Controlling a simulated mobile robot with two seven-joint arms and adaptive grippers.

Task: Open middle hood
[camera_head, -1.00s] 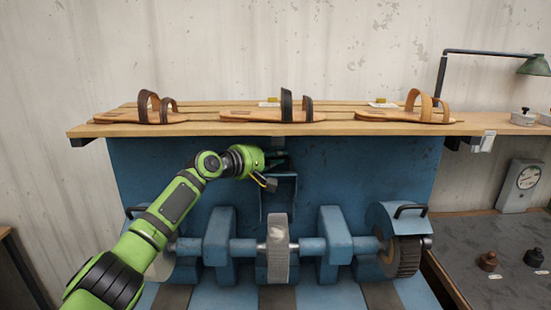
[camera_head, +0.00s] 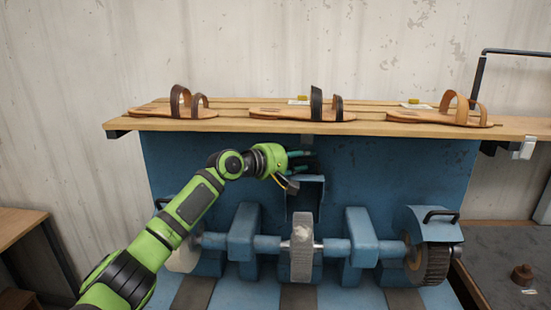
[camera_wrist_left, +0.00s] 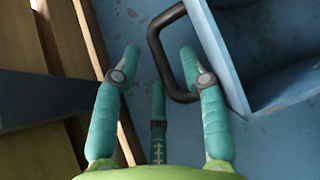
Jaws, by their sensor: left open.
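The middle hood (camera_head: 305,196) is a blue box above the middle grinding wheel (camera_head: 302,250). It is tipped up against the blue back panel, and the wheel below is uncovered. My left gripper (camera_head: 299,163) is open just above the hood, its teal fingers pointing right. In the left wrist view, the hood's black handle (camera_wrist_left: 157,50) reaches between the spread fingers of the left gripper (camera_wrist_left: 160,62), near the right finger. I cannot tell whether they touch. The hood's blue wall (camera_wrist_left: 215,50) shows to the right. My right gripper is out of view.
A wooden shelf (camera_head: 230,126) with several sandals runs just above the gripper. The right hood (camera_head: 408,222), with a black handle, covers part of the right wheel (camera_head: 432,262). Blue bearing blocks (camera_head: 362,237) flank the middle wheel. The panel right of the hood is clear.

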